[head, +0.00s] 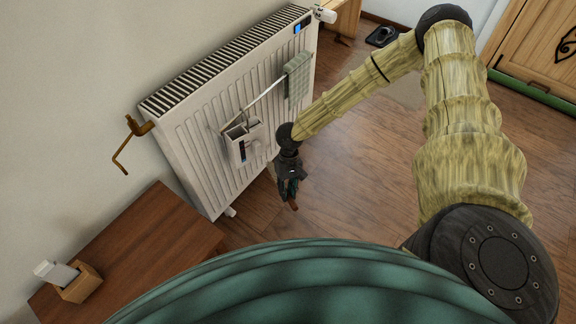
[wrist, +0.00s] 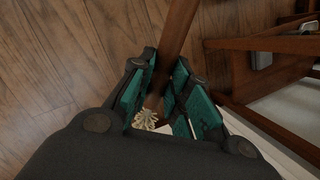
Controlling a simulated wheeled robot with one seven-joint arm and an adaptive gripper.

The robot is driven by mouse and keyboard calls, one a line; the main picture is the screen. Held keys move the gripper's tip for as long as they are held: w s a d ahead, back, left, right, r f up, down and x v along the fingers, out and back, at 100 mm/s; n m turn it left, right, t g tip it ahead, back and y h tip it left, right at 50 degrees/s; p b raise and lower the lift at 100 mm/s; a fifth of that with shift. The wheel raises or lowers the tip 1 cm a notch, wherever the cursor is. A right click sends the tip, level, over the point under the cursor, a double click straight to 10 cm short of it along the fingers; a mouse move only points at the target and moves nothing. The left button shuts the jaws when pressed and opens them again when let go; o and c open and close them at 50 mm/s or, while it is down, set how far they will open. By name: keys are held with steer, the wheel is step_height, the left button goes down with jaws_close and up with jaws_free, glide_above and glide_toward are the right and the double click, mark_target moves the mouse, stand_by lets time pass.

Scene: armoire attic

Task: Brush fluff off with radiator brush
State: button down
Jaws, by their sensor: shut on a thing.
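My gripper (head: 288,186) is in front of the white radiator (head: 205,150), low and to the right of its front panel, apart from it. In the wrist view, its teal-padded fingers (wrist: 160,88) are shut on the brown wooden handle of the radiator brush (wrist: 178,32). A pale, bristly tuft (wrist: 146,120) shows between the fingers at the near end of the handle; I cannot tell if it is bristles or fluff. In the head view only a reddish-brown tip of the brush (head: 293,206) shows below the fingers. I can make out no fluff on the radiator's dark top grille (head: 230,58).
A white holder (head: 242,143) and a rail with a grey-green cloth (head: 298,76) hang on the radiator's front. A brass crank (head: 130,145) projects from the wall. A brown table (head: 150,235) bears a small wooden box (head: 80,285). The wood floor (head: 350,185) right of my gripper is clear.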

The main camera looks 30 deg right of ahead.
mark_target(276, 179)
steer(key=w+a+b, duration=0.2)
steer(key=w, duration=0.3)
steer(key=shift+w+a, duration=0.2)
steer(key=shift+w, duration=0.2)
stand_by(2.4)
steer(key=shift+d, duration=0.15)
steer(key=shift+w+d, duration=0.2)
steer(key=shift+d, duration=0.2)
steer(key=shift+w+d, duration=0.1)
steer(key=shift+d, duration=0.05)
steer(key=shift+w+d, duration=0.35)
steer(key=shift+d, duration=0.15)
